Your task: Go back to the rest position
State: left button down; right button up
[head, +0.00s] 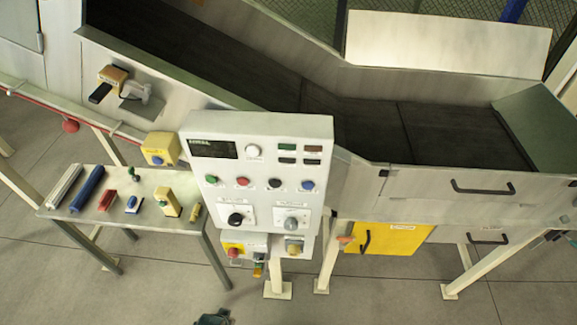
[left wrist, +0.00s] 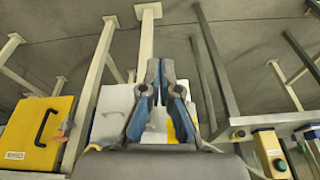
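My left gripper (head: 213,318) shows only as a small dark part at the bottom edge of the head view, on the floor side of the control panel (head: 262,205). In the left wrist view the two blue-grey fingers of my left gripper (left wrist: 160,66) lean in until their tips come together. Nothing shows between them. The gripper is apart from the panel, the table and the conveyor. My right gripper is not in either view.
A side table (head: 150,215) with several small tools and boxes stands at left. A large metal conveyor trough (head: 445,180) fills the back and right. A yellow box (head: 388,238) sits below it, also in the left wrist view (left wrist: 38,135). The front floor is clear.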

pick_arm(q)
jog(key=s+f+g+b, duration=0.1)
jog(key=s+f+b, duration=0.1)
jog(key=f, duration=1)
jog(key=s+f+b, duration=0.2)
jog(key=s+f, duration=0.1)
jog(key=f, duration=0.9)
jog(key=s+a+f+g+b, duration=0.1)
jog(key=s+a+f+b, duration=0.2)
jog(key=s+f, duration=1.3)
jog(key=shift+a+f+b, duration=0.15)
jog(key=shift+f+b, duration=0.15)
jog(key=shift+f, duration=0.4)
